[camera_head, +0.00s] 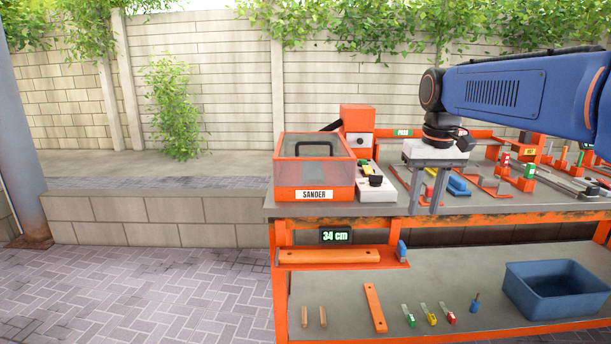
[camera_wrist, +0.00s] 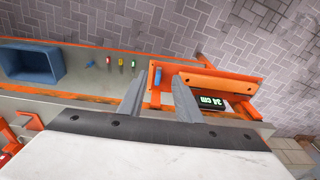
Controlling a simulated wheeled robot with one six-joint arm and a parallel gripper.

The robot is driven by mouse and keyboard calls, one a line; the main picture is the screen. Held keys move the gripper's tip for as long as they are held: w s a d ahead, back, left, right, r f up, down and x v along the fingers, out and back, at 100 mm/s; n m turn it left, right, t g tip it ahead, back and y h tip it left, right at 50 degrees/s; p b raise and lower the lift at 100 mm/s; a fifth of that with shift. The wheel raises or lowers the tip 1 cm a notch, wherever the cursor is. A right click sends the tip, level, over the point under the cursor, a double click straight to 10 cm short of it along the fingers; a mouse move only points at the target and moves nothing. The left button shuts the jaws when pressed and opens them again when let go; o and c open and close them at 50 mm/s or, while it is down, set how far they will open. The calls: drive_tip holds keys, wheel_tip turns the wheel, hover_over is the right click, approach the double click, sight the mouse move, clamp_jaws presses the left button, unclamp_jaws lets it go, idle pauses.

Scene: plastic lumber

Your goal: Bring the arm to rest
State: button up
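My arm, with blue links, reaches in from the right in the head view. My gripper (camera_head: 425,208) points down at the front edge of the workbench (camera_head: 340,209). Its two grey fingers are apart with nothing visible between them. In the wrist view my gripper (camera_wrist: 158,80) also shows spread fingers over the bench front. An orange bar (camera_head: 329,256) lies on an orange holder below the bench top, left of the fingers, beside a small blue block (camera_head: 401,250). A sign (camera_head: 335,236) reading 34 cm is above the bar.
A lidded orange box (camera_head: 314,194) labelled SANDER stands left of my gripper. Small tools and orange fixtures crowd the bench top. The lower shelf holds a blue bin (camera_head: 555,290), an orange strip (camera_head: 374,307) and several small items. Paving at left is clear.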

drive_tip(key=s+f+t, duration=0.1)
drive_tip(key=s+f, duration=0.8)
drive_tip(key=s, duration=0.3)
drive_tip(key=s+f+t, duration=0.2)
drive_tip(key=s+f, duration=0.7)
drive_tip(key=s, duration=0.4)
drive_tip(key=shift+d+t, duration=0.3)
drive_tip(key=shift+d, duration=0.05)
